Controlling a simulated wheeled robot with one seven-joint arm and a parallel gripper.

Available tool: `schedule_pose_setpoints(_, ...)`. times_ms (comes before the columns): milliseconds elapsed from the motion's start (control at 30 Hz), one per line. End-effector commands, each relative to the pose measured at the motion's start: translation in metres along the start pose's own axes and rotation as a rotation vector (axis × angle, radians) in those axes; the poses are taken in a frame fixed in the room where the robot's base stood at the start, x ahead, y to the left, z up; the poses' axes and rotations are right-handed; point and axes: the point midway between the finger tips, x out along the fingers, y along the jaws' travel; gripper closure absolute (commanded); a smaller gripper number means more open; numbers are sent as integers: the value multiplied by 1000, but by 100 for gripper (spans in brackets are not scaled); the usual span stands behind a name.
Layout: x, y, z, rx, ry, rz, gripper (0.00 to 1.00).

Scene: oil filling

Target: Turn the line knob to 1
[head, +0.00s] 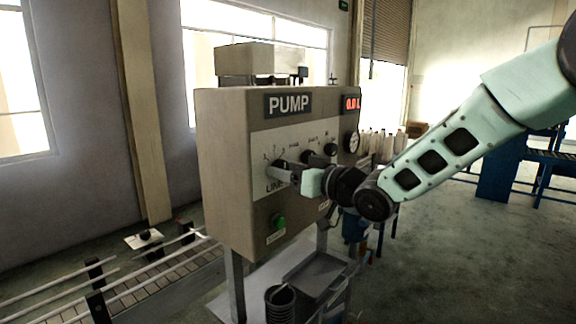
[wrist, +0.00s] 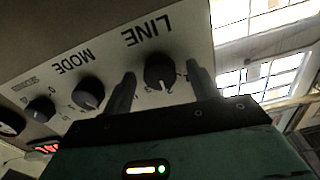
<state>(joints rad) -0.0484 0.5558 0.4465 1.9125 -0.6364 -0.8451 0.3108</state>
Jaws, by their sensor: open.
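The grey pump box (head: 222,165) faces me with a pale control panel. The dark LINE knob (wrist: 159,72) is the left one of the panel's knobs in the head view, and the gripper fingers partly hide it there. In the wrist view, which shows the panel upside down, my gripper (wrist: 161,70) is open with one finger on each side of this knob. A gap shows between each finger and the knob. In the head view my gripper (head: 283,174) is at the panel by the LINE label.
The MODE knob (wrist: 88,93) and a smaller knob (wrist: 40,108) sit beside the LINE knob. A green button (head: 279,222) is below. A red display (head: 352,103) and a gauge (head: 352,141) are at the right. A conveyor (head: 165,280) runs at lower left.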

Motion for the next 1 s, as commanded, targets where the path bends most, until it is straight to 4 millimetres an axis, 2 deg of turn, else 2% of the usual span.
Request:
schedule_pose_setpoints(267, 2, 0, 1, 0, -1, 1, 41)
schedule_pose_setpoints(300, 2, 0, 1, 0, -1, 1, 44)
schedule_pose_setpoints(400, 2, 0, 1, 0, -1, 1, 72)
schedule_pose_setpoints(467, 2, 0, 1, 0, -1, 1, 86)
schedule_pose_setpoints(767, 2, 0, 2, -24, 1, 1, 86)
schedule_pose_setpoints(1000, 2, 1, 5, -143, 3, 0, 86)
